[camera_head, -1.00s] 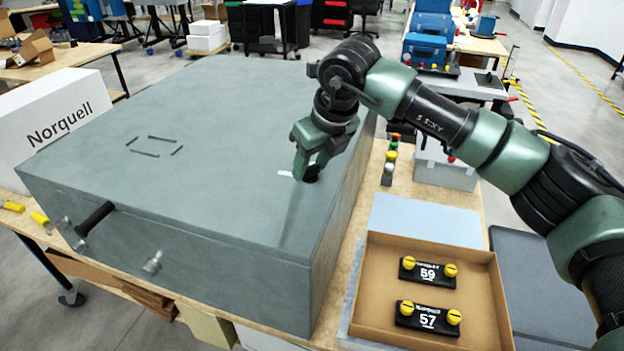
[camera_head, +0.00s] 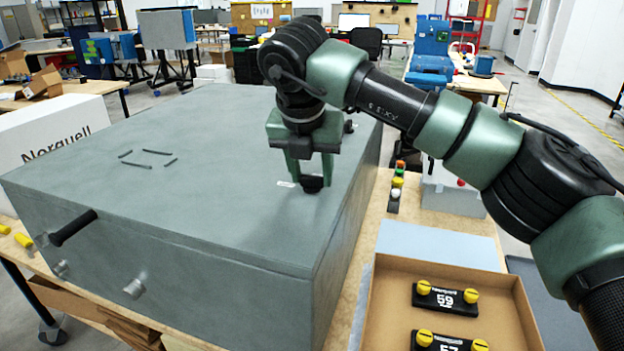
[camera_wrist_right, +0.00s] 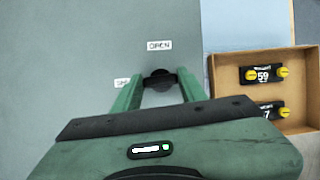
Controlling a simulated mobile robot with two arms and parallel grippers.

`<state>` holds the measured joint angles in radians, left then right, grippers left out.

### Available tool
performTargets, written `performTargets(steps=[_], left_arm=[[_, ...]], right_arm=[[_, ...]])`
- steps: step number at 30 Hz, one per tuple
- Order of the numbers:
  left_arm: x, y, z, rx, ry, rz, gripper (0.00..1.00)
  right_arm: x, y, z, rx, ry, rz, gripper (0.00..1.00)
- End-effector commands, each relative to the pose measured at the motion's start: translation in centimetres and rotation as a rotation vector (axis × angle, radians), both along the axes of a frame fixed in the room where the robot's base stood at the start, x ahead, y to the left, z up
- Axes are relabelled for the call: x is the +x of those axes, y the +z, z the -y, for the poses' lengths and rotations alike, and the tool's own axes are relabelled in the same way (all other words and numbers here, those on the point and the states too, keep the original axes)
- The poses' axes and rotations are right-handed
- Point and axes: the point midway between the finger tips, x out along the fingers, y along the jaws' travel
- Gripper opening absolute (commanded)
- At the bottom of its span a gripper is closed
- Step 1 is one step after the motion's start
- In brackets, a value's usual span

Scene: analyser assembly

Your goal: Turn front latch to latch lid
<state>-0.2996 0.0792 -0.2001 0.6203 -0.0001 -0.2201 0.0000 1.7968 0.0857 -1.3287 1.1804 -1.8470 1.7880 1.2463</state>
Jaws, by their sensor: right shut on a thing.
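The large grey analyser box with its flat lid (camera_head: 200,140) stands on the workbench. The front latch, a black round knob (camera_head: 313,184), sits on the lid near its right edge. My right gripper (camera_head: 311,176) points down with its fingers shut on either side of this knob. In the right wrist view the knob (camera_wrist_right: 160,79) shows between the gripper's fingertips (camera_wrist_right: 160,84). An "OPEN" label (camera_wrist_right: 159,45) lies beyond it, and a second label (camera_wrist_right: 121,83) is partly hidden by the left finger. My left gripper is not in view.
Another black knob (camera_head: 348,126) stands farther back on the lid. A black handle (camera_head: 72,228) juts from the box's front. To the right, a cardboard tray (camera_head: 385,300) holds black plates with yellow knobs. Colored buttons (camera_head: 396,190) stand beside the box.

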Motion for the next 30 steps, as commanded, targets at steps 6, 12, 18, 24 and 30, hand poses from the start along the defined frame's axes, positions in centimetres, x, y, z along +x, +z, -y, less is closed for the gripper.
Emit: performTargets(steps=[6, 12, 18, 24, 30], left_arm=[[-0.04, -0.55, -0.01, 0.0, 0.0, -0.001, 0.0], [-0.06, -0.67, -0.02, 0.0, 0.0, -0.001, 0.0], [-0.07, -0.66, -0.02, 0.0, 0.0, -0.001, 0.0], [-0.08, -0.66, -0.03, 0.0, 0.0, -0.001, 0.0], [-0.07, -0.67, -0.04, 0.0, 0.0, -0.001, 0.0]], right_arm=[[0.06, 0.04, -0.06, 0.001, -0.084, 0.002, 0.01], [0.05, 0.12, -0.11, 0.002, -0.115, 0.002, 0.01], [0.06, 0.14, -0.09, 0.002, -0.12, 0.002, 0.01], [0.07, 0.13, -0.07, 0.002, -0.12, 0.002, 0.01], [0.06, 0.08, -0.07, 0.002, -0.119, 0.001, 0.64]])
